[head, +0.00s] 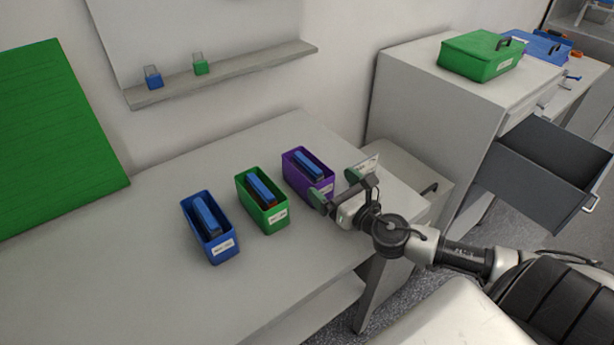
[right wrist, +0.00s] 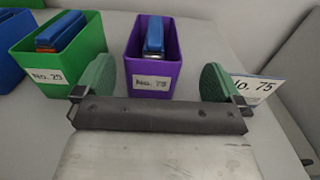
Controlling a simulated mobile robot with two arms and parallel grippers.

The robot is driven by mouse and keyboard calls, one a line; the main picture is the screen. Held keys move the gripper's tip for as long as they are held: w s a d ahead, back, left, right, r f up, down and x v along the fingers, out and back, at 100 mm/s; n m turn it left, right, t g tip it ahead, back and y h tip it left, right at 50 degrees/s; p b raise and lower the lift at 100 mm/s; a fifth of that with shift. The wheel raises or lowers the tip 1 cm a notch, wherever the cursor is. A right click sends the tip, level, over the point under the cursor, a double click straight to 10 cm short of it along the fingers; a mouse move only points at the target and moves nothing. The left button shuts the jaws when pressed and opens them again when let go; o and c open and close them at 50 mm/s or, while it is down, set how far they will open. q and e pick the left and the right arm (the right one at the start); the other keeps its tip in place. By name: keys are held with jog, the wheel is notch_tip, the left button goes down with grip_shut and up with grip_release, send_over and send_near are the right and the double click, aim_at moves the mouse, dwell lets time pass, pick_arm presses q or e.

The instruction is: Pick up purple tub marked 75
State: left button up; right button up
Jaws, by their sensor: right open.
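The purple tub (head: 293,180) stands upright on the table, the rightmost of the tubs in the head view, with a blue-topped item inside. In the right wrist view the purple tub (right wrist: 171,73) is straight ahead, and its label seems to read 75 or 79. My right gripper (head: 340,190) is open and empty at the near right side of the tub. In the right wrist view its green fingertips (right wrist: 158,82) are spread wider than the tub, which lies beyond them. My left gripper is not in view.
A green tub (head: 277,222), labelled No. 29 or similar, and a blue tub (head: 222,252) stand left of the purple one. A card reading No. 75 (right wrist: 256,89) is beside the right finger. The table front (head: 130,290) is clear. An open drawer (head: 545,165) juts out at right.

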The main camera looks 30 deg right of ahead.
aim_at(321, 177)
jog(key=shift+w+a, duration=0.1)
jog(key=shift+w, duration=0.35)
jog(key=w+p, duration=0.1)
jog(key=w, duration=0.1)
jog(key=w+a, duration=0.1)
jog(key=w, duration=0.1)
jog(key=shift+r+p, duration=0.15)
jog(key=shift+p, duration=0.25)
jog(key=shift+w, duration=0.4)
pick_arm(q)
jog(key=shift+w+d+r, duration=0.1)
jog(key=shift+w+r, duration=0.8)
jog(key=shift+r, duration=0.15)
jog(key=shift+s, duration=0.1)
pick_arm(e)
jog(key=shift+s, duration=0.1)
jog(key=shift+c, duration=0.8)
jog(key=c, duration=1)
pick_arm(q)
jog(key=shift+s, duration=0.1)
pick_arm(e)
jog(key=shift+c, duration=0.2)
jog(key=shift+r, duration=0.1)
